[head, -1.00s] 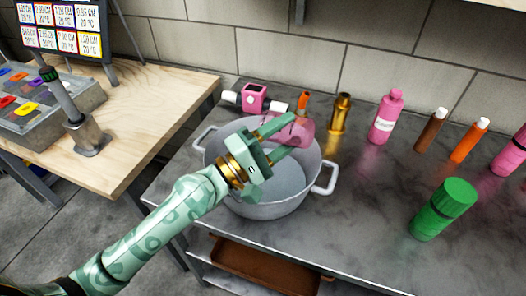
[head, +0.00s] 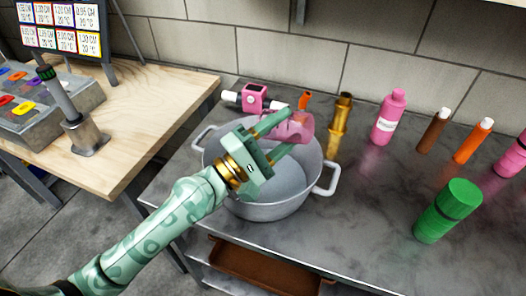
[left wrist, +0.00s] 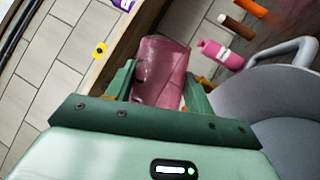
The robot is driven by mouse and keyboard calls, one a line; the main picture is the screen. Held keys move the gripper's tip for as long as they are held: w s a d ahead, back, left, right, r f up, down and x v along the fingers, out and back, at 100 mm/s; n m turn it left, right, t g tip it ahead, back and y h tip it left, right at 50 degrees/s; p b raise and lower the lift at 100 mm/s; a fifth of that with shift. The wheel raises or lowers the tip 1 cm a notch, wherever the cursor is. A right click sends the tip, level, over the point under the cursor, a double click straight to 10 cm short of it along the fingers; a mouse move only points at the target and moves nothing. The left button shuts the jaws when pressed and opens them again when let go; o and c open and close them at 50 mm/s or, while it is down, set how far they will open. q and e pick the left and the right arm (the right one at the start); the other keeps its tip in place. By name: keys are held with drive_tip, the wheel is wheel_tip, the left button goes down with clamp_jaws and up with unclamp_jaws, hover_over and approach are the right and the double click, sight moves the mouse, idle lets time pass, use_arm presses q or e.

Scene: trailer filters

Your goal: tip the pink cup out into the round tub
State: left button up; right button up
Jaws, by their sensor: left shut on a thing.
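The pink cup (head: 297,128) is see-through and lies tilted on its side above the round tub's far rim in the head view. My left gripper (head: 273,136) is shut on it, one finger on each side. The cup also shows between the fingers in the left wrist view (left wrist: 160,72). I cannot tell whether anything is in the cup. The round tub (head: 270,211) is a grey pot with two side handles, standing on the dark counter under the gripper. Its visible inside looks empty. The tub's rim and wall also show at the right of the left wrist view (left wrist: 260,105). My right gripper is not in view.
A pink device (head: 254,97), an orange item (head: 304,100) and a gold bottle (head: 340,118) stand close behind the tub. A pink bottle (head: 388,117), brown bottle (head: 434,131), orange bottle (head: 473,141) and green canister (head: 447,210) stand to the right. The counter's front right is clear.

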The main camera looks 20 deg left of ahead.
sight(274, 111)
use_arm(q)
drive_tip(key=shift+a+r+n+t+b, duration=0.2)
drive_tip(key=shift+n+t+b, duration=0.25)
drive_tip(key=shift+n, duration=0.35)
drive_tip(key=shift+w+a+r+n+t+y+p, duration=0.1)
drive_tip(key=shift+a+r+n+t+y, duration=0.25)
drive_tip(key=shift+r+n, duration=0.4)
drive_tip(key=shift+w+a+r+n+t+y+p, duration=0.15)
drive_tip(key=shift+r+n+t+y, duration=0.35)
drive_tip(key=shift+n, duration=0.4)
drive_tip(key=shift+s+a+r+n+t+y+p, duration=0.1)
drive_tip(key=shift+a+r+n+t+y, duration=0.25)
drive_tip(key=shift+r+n, duration=0.4)
idle(0.6)
drive_tip(key=shift+w+d+f, duration=0.1)
drive_tip(key=shift+f, duration=0.05)
idle(0.6)
